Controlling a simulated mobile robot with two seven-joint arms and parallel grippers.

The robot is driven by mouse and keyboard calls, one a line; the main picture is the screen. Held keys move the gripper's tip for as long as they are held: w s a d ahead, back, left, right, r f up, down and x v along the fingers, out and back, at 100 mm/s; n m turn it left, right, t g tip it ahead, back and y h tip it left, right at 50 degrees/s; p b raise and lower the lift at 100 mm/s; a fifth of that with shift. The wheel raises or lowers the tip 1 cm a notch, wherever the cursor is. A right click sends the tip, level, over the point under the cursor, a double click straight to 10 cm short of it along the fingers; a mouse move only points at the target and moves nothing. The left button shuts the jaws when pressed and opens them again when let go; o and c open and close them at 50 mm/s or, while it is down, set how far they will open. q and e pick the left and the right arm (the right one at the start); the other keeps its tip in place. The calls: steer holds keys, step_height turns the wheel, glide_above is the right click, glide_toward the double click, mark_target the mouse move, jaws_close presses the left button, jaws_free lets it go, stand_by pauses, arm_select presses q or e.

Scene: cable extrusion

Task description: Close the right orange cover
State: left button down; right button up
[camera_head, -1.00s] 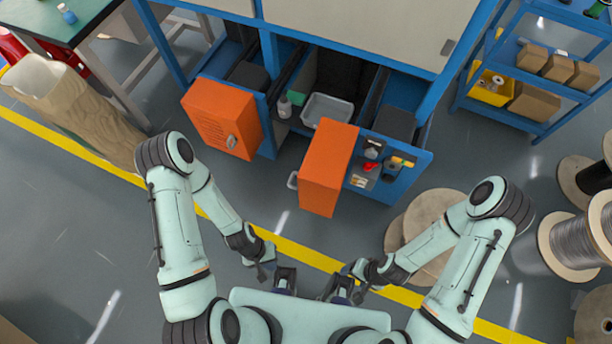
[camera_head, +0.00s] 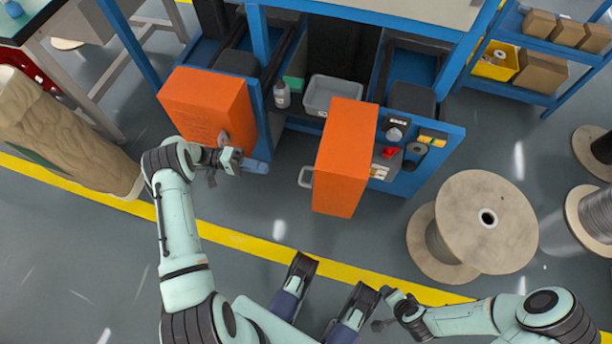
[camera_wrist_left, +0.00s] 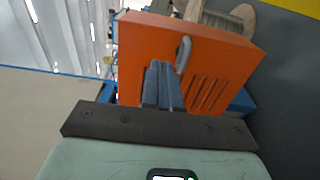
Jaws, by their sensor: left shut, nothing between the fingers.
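The right orange cover (camera_head: 343,165) stands swung out from the blue machine, with its grey handle (camera_head: 304,177) on its left side. It also shows in the left wrist view as an orange panel (camera_wrist_left: 150,45) with slots and a grey handle (camera_wrist_left: 183,55). My left gripper (camera_head: 265,167) is shut and empty, in front of the left orange cover and left of the right cover's handle. In the left wrist view its blue fingers (camera_wrist_left: 162,65) point toward the right cover, close beside the handle in the picture. My right gripper (camera_head: 381,311) is low in the head view, its jaws unclear.
A grey tray (camera_head: 333,93) and a bottle (camera_head: 282,97) sit inside the machine. A cable spool (camera_head: 490,215) stands at right. Floor in front of the right cover is clear.

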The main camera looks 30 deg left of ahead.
arm_select(q)
steer(key=x, duration=1.4)
steer(key=shift+r, duration=0.15)
